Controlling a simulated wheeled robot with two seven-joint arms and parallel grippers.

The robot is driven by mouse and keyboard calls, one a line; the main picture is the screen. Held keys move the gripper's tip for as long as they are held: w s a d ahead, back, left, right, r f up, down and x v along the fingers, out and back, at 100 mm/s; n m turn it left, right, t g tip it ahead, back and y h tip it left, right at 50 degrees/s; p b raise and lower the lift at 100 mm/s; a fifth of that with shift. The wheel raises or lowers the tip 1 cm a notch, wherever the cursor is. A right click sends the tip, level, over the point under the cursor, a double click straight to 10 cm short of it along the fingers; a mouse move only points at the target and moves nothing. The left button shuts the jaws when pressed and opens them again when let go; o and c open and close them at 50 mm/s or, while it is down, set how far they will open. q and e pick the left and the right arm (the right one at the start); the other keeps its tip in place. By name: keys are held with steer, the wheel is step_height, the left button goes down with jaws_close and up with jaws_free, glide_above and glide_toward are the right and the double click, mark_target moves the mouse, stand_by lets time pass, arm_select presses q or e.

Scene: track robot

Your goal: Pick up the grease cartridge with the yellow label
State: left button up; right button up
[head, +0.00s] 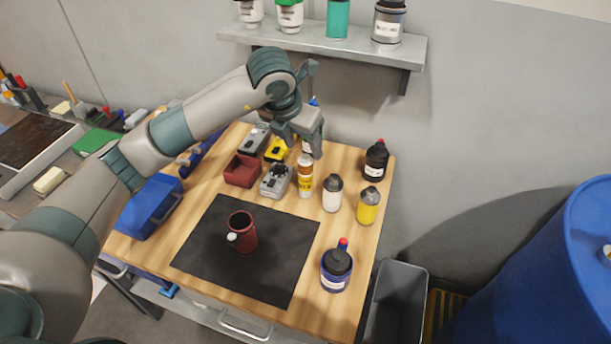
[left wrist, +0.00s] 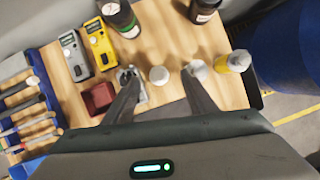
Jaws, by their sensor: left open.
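The grease cartridge (head: 305,182), a slim upright tube with a yellow-orange label, stands on the wooden bench behind the black mat. In the left wrist view a round white top (left wrist: 158,75), seemingly the cartridge's, shows between the fingers, with its label hidden. My left gripper (head: 301,146) is open and empty above and behind the cartridge, apart from it. In the left wrist view the open fingers (left wrist: 162,78) point toward it, one on each side. My right gripper is not in view.
Close to the cartridge stand a white bottle (head: 332,194), a yellow bottle (head: 368,207) and a grey device (head: 275,181). A red bin (head: 242,171) and dark bottle (head: 376,160) are near. A red mug (head: 242,234) stands on the black mat (head: 205,250). A shelf (head: 330,45) hangs behind.

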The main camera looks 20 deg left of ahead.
mark_target(304, 157)
arm_select(q)
steer(key=shift+f+p, duration=0.5)
steer(key=shift+f, duration=0.05)
steer(key=p+x, duration=0.1)
steer(key=x, duration=0.2)
steer(key=shift+s+a+p, duration=0.15)
steer(key=shift+a+p, duration=0.05)
steer(key=shift+p, duration=0.1)
steer(key=shift+f, duration=0.6)
jaws_close()
